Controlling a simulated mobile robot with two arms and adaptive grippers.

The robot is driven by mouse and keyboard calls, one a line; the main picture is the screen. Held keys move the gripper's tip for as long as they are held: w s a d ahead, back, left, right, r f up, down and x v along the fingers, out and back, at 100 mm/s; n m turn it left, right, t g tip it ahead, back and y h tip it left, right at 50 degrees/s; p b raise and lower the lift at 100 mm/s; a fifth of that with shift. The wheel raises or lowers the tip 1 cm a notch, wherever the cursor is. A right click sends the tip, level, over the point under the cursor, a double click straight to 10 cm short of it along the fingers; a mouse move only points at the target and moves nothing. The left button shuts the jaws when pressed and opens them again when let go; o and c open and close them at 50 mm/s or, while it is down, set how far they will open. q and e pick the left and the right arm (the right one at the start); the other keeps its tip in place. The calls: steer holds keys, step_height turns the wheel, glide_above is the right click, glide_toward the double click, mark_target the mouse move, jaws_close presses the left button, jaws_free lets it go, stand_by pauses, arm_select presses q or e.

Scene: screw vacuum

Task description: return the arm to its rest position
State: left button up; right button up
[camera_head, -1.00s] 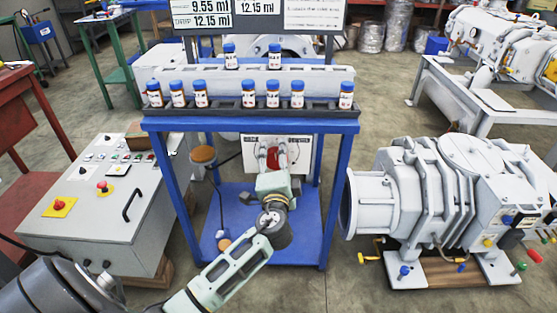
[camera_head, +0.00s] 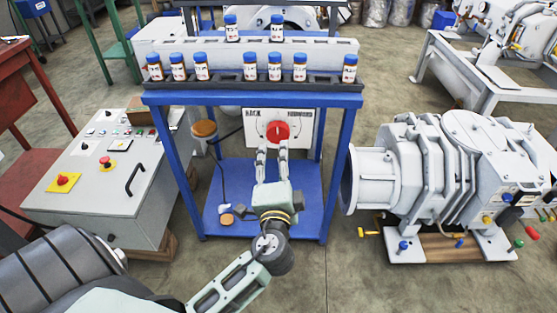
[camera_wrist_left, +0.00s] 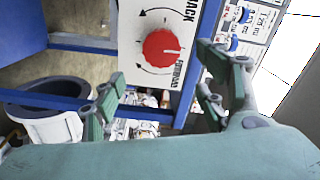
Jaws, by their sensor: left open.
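My left gripper (camera_head: 271,152) is in front of the blue stand, with its arm coming from the lower left. Its two fingers are spread and empty, just below and in front of a red round knob (camera_head: 277,132) on a white panel (camera_head: 303,128). In the left wrist view the open fingers (camera_wrist_left: 160,95) frame the red knob (camera_wrist_left: 161,49), with a visible gap between fingers and knob. Curved arrows and the word BACK are printed on the panel. My right gripper is not in view.
A blue stand (camera_head: 352,112) carries several blue-capped bottles (camera_head: 275,67). A grey control box (camera_head: 110,194) with red buttons stands left. A large white pump (camera_head: 440,170) stands right. Bare floor (camera_head: 335,285) lies in front of the stand.

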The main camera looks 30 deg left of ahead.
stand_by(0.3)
